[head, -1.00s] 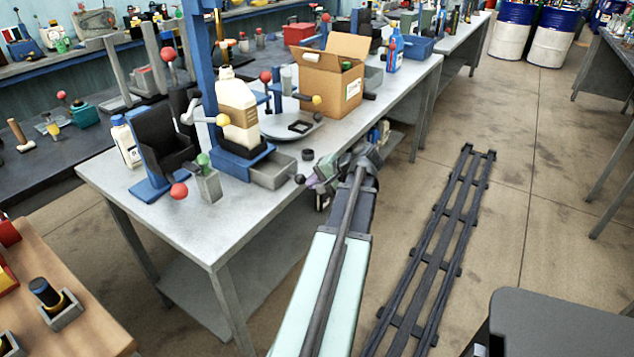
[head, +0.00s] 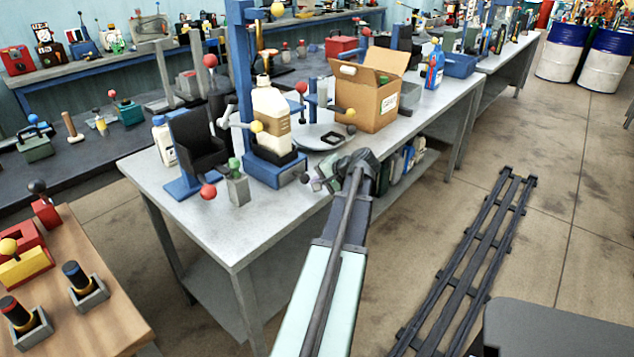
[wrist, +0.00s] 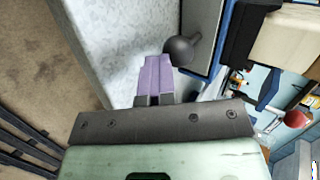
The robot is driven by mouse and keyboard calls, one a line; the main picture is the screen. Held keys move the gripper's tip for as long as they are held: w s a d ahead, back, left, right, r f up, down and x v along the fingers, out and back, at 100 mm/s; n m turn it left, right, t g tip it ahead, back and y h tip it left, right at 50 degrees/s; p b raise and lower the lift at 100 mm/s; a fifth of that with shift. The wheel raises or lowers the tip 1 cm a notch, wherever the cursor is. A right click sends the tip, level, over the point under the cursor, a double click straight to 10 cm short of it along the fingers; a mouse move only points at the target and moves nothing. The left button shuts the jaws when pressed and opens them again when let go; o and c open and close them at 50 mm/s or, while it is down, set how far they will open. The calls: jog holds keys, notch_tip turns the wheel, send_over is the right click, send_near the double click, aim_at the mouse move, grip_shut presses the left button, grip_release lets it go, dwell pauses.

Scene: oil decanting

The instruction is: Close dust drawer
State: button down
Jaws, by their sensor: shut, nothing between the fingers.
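The dust drawer (head: 291,178) is a grey drawer in the blue base under a beige-and-white jug (head: 270,112). Its front looks flush or nearly flush with the base. The drawer front (wrist: 203,25) also shows in the wrist view, close against the blue base edge. Its dark round knob (wrist: 182,49) sticks out toward my gripper. My gripper (wrist: 157,60) has its purple fingers shut and empty, with the tips right beside the knob; I cannot tell whether they touch it. In the head view my gripper (head: 320,182) is just right of the drawer, over the table's front edge.
The grey table (head: 225,222) has free room in front of the base. A green-knobbed grey block (head: 237,186) and a blue-and-black stand (head: 197,145) are to the left. An open cardboard box (head: 370,100) stands behind my gripper. A rail lies on the floor.

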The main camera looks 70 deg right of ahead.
jog(key=shift+s+a+f+b, duration=0.15)
jog(key=shift+s+f, duration=0.05)
jog(key=shift+s, duration=0.4)
jog(key=shift+s+a+f+b, duration=0.1)
jog(key=shift+s+f+b, duration=0.05)
jog(key=shift+s, duration=0.45)
jog(key=p+v, duration=0.6)
jog(key=v, duration=0.5)
jog(key=shift+s+f, duration=0.35)
jog(key=shift+s, duration=0.05)
jog(key=shift+w, duration=0.1)
